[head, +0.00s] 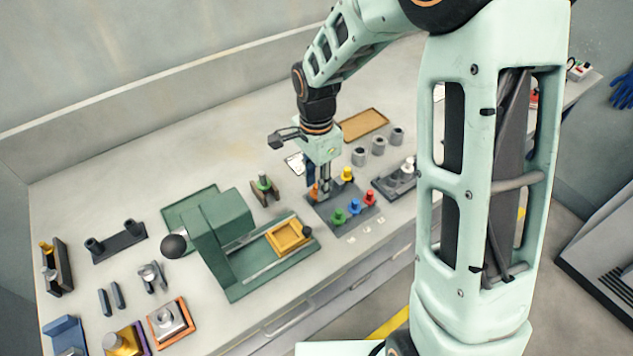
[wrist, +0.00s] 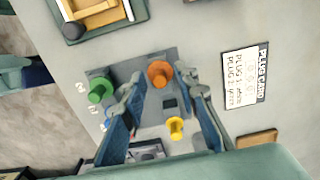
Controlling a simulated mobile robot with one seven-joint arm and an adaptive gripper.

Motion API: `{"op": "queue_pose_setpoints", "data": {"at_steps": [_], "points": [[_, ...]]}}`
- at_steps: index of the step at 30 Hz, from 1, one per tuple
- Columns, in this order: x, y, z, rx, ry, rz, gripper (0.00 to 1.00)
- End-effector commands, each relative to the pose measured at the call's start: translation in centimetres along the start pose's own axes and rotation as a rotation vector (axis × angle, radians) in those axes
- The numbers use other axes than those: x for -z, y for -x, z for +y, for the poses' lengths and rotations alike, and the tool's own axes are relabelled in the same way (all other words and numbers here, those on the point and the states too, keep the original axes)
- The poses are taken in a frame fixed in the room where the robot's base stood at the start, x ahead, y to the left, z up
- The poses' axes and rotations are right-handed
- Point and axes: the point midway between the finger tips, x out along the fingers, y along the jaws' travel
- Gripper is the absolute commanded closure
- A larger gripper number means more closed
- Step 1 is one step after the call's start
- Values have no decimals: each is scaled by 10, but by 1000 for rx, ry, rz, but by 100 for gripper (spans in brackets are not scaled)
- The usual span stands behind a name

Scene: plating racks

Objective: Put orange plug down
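The orange plug (head: 314,191) stands at the far-left corner of the dark plug board (head: 322,208). In the wrist view the orange plug (wrist: 160,74) shows between the fingertips, with a gap on each side. My gripper (head: 319,190) points down over that corner of the board. It also shows in the wrist view (wrist: 160,86), open, with its two blue-padded fingers apart and nothing clamped. Whether the fingertips are level with the plug or just above it, I cannot tell. A yellow plug (head: 347,174), a green plug (head: 339,216), a blue plug (head: 355,206) and a red plug (head: 370,197) stand on the same board.
A green press-like fixture (head: 225,235) with a yellow tray (head: 288,236) stands left of the board. A plug card (wrist: 245,78) lies beside the board. Grey cylinders (head: 378,146) and a grey rack (head: 396,180) are to the right. A tan tray (head: 363,124) lies behind.

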Motion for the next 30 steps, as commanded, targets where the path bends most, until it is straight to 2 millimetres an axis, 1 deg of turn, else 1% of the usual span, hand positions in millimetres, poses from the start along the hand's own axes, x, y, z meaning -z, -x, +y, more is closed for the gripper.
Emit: {"op": "queue_pose_setpoints", "data": {"at_steps": [1, 2, 4, 9, 12, 16, 18, 22, 30], "points": [[0, 8, 0, 0, 0, 0, 72], [0, 12, 0, 1, 0, 0, 72], [1, 25, -2, 6, -1, 4, 72], [1, 66, -2, 7, 0, 4, 72], [0, 87, -2, 6, 0, 2, 72], [0, 109, -1, 4, 0, 2, 72], [0, 116, 0, 2, 0, 1, 72], [0, 124, 0, 1, -1, 0, 72], [0, 126, 0, 0, 0, 0, 72]]}}
